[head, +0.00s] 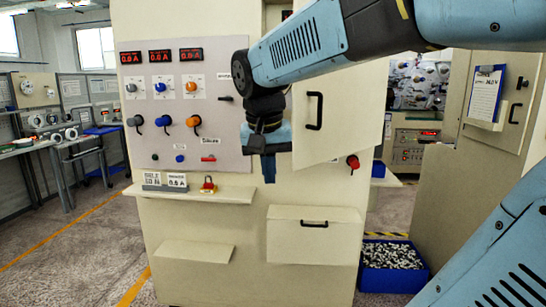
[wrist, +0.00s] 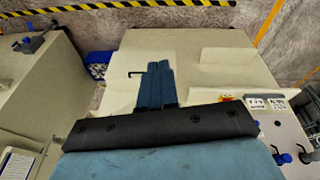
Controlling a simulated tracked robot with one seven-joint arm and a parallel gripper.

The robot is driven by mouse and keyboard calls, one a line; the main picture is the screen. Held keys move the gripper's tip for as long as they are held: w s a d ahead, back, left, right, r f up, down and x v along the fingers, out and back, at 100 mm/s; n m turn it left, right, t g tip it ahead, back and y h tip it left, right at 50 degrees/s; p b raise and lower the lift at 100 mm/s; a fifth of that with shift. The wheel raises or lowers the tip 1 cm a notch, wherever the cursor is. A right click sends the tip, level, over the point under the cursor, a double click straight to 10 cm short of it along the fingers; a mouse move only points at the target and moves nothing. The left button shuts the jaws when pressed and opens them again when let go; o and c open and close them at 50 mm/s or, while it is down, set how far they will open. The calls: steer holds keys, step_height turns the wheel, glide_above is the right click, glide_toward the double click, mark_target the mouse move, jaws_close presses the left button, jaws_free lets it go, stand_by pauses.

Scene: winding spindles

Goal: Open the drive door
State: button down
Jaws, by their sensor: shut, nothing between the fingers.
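The drive door (head: 340,125), a cream panel with a black bar handle (head: 315,110), is on the upper right of the cabinet in the head view. It looks ajar: its left edge stands out toward me, with a gap into the cabinet at its left. My gripper (head: 269,178) hangs with fingers down just left of the door's left edge, below the handle. Its blue fingers are together and empty, as the wrist view shows (wrist: 160,68). My arm covers the door's top. Whether the gripper touches the door I cannot tell.
A control panel (head: 172,130) with knobs and red displays is left of the gripper. A shelf (head: 215,194) with a red padlock (head: 208,185) juts out below it. A lower handled panel (head: 290,243) and a blue bin (head: 385,281) are lower right. A neighbouring cabinet (head: 455,180) stands right.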

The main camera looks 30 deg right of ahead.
mark_target(300, 156)
steer(key=w+d+r+m+g+h, duration=0.2)
steer(key=w+d+r+m+g, duration=0.15)
steer(key=w+m, duration=0.4)
steer(key=w+d+r+m+g+h, duration=0.25)
steer(key=w+d+m, duration=0.2)
steer(key=w, duration=0.55)
steer(key=shift+g+y, duration=0.35)
steer(key=shift+g, duration=0.05)
steer(key=s+d+f, duration=0.4)
steer(key=s+f, duration=0.1)
steer(key=s+d+f, duration=0.2)
steer(key=s, duration=0.1)
steer(key=shift+d+f, duration=0.1)
steer(key=shift+f, duration=0.1)
